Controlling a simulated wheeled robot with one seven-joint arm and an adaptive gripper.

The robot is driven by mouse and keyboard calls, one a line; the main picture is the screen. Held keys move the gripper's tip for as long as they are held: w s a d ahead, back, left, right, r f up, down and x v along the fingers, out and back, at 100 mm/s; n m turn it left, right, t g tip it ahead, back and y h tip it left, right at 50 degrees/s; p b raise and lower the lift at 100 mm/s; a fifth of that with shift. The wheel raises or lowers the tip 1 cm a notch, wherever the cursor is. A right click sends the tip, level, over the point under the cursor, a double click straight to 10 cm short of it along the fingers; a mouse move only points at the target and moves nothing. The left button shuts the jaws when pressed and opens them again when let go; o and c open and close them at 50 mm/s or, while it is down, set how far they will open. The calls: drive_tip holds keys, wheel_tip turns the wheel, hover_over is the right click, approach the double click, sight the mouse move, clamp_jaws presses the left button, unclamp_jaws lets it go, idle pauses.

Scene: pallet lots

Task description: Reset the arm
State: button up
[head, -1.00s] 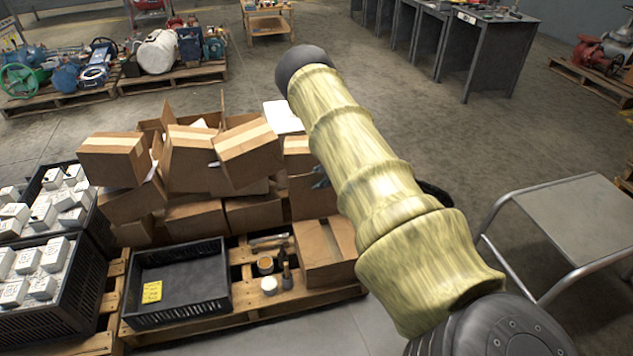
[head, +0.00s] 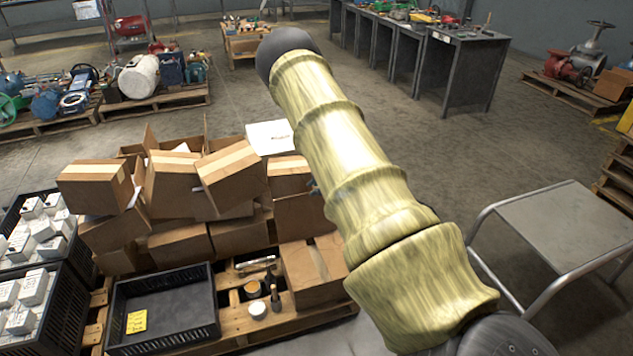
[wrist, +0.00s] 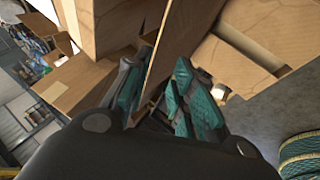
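My arm (head: 350,170), in a yellow-green sleeve, reaches up and across the head view and hides most of my gripper. A small teal bit of the gripper shows beside the arm, at the right side of the carton pile. In the wrist view, my gripper (wrist: 165,95) has its two teal-padded fingers apart. A thin cardboard flap (wrist: 160,50) reaches down between or just behind them; whether it touches a finger I cannot tell. No held object shows.
Cardboard boxes (head: 180,185) are piled on a pallet (head: 235,335) with an empty black crate (head: 203,338) and small items. Crates of white packages (head: 35,285) stand left. A grey metal stand (head: 555,230) is at right. Open floor (head: 400,130) lies behind.

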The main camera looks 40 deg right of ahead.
idle(0.3)
drive_tip(key=s+a+f+m+g, duration=0.1)
drive_tip(key=s+a+f+m, duration=0.3)
drive_tip(key=s+a+f, duration=0.55)
drive_tip(key=s+a+f+m, duration=0.4)
drive_tip(key=a+f, duration=0.1)
drive_tip(key=a, duration=1)
drive_tip(key=s+a+f+m+g+h, duration=0.1)
drive_tip(key=s+a+f+m+g, duration=0.15)
drive_tip(key=s+a, duration=0.8)
drive_tip(key=s+a+r+m+g, duration=0.15)
drive_tip(key=s+a, duration=0.25)
drive_tip(key=s, duration=0.5)
drive_tip(key=s+a+r+m+g, duration=0.1)
drive_tip(key=s+a+m+g, duration=0.1)
drive_tip(key=s+a, duration=0.5)
wheel_tip(320, 180, up, 16)
drive_tip(key=s+d+h+p, duration=0.1)
drive_tip(key=s+d+p, duration=0.1)
drive_tip(key=p, duration=1.4)
drive_tip(key=shift+s, duration=0.35)
drive_tip(key=shift+m, duration=0.3)
